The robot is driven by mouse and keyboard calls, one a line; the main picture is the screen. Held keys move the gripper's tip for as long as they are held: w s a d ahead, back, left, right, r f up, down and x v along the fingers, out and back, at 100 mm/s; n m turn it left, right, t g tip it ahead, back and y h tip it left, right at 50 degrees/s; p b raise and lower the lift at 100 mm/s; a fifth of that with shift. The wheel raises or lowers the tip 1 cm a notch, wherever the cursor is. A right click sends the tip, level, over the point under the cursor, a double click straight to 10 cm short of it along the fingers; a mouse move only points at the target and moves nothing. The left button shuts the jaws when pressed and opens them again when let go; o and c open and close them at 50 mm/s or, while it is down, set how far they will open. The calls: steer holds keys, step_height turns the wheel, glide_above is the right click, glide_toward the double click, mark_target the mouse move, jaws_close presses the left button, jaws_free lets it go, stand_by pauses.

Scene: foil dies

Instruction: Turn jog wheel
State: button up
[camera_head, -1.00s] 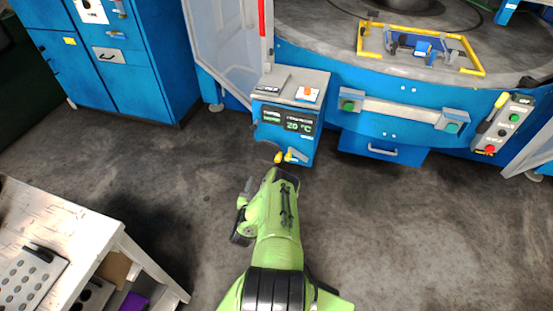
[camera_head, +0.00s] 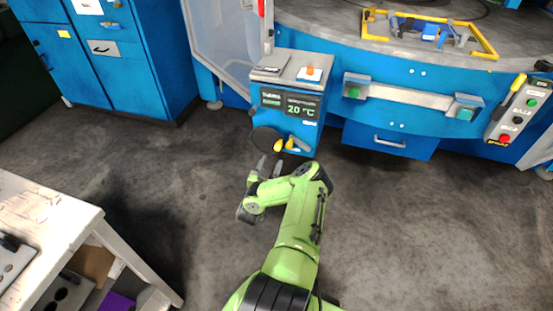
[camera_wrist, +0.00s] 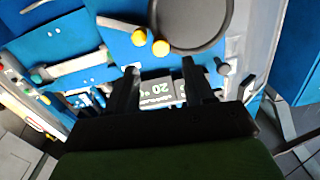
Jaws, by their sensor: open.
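The jog wheel (camera_head: 265,139) is a dark round disc on the lower left front of the blue control box (camera_head: 299,141). It also shows in the wrist view as a large dark disc (camera_wrist: 190,22) at the top. My gripper (camera_head: 269,165) is open and empty, just below and in front of the wheel in the head view. In the wrist view, its two dark fingers (camera_wrist: 160,74) point toward the box front, with the 20 °C display (camera_wrist: 163,87) between them. The fingers appear apart from the wheel; the exact gap cannot be told.
Yellow-tipped levers (camera_head: 283,146) sit close to the wheel's right. An orange button (camera_head: 310,71) is on the box top. A large blue machine with a round table (camera_head: 335,35) stands behind. A white workbench (camera_head: 55,215) is at left. Floor between is clear.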

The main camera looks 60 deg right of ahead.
mark_target(277, 149)
steer(key=d+b, duration=0.1)
steer(key=d, duration=0.1)
steer(key=w+d+b, duration=0.1)
steer(key=d, duration=0.2)
steer(key=d+b, duration=0.1)
steer(key=d, duration=0.1)
steer(key=shift+w+d, duration=0.15)
steer(key=shift+d, duration=0.1)
steer(key=shift+c, duration=0.2)
jaws_close()
